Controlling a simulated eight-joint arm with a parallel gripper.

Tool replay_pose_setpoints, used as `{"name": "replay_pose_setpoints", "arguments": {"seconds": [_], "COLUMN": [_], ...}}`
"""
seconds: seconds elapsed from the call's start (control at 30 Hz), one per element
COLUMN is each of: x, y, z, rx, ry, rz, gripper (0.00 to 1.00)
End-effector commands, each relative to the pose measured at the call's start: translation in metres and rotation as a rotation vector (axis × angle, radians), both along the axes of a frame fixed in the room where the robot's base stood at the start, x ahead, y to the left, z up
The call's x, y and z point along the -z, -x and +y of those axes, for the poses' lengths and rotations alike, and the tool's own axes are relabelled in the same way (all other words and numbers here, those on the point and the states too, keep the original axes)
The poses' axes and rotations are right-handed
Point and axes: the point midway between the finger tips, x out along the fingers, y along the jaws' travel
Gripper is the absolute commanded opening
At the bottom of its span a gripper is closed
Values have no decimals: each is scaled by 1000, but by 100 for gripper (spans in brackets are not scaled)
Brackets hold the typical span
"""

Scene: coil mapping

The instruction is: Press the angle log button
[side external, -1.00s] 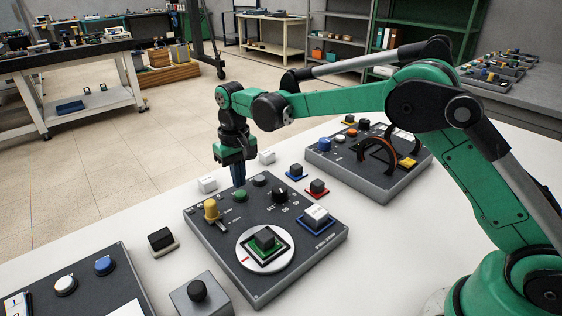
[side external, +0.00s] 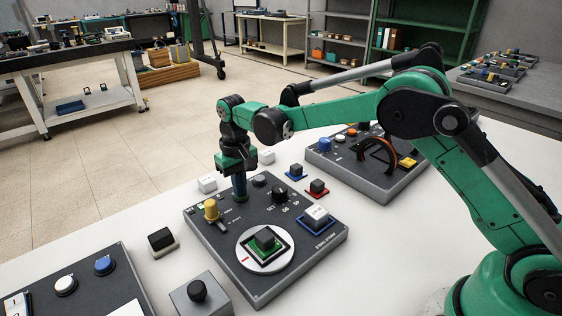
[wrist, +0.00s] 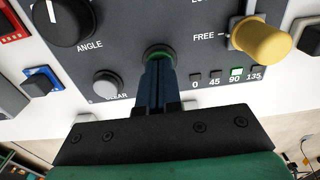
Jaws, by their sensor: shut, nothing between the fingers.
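The centre console (side external: 225,255) is a dark panel on the white table. Its green button (wrist: 159,50) shows in the wrist view as a green rim, mostly covered by my fingertips; no label on it is readable. My gripper (side external: 240,197) is shut and empty, pointing down at the green button. In the wrist view my fingertips (wrist: 158,63) are at the button, seemingly touching it; I cannot tell whether it is pressed in.
A yellow-topped lever (wrist: 262,38) marked FREE stands close to the fingers. Of the lamps 0, 45, 90 and 135, the 90 lamp (wrist: 236,72) is lit green. A white turntable (side external: 248,258) bears a dark block. Loose blocks lie around the console.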

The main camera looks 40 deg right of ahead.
Motion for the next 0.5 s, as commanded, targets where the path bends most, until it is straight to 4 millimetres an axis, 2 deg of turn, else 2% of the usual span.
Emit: {"name": "replay_pose_setpoints", "arguments": {"seconds": [0.37, 0.5], "x": [-1, -13], "y": [0, 0], "z": [0, 0], "rx": [0, 0], "ry": [0, 0], "rz": [0, 0], "gripper": [0, 0]}}
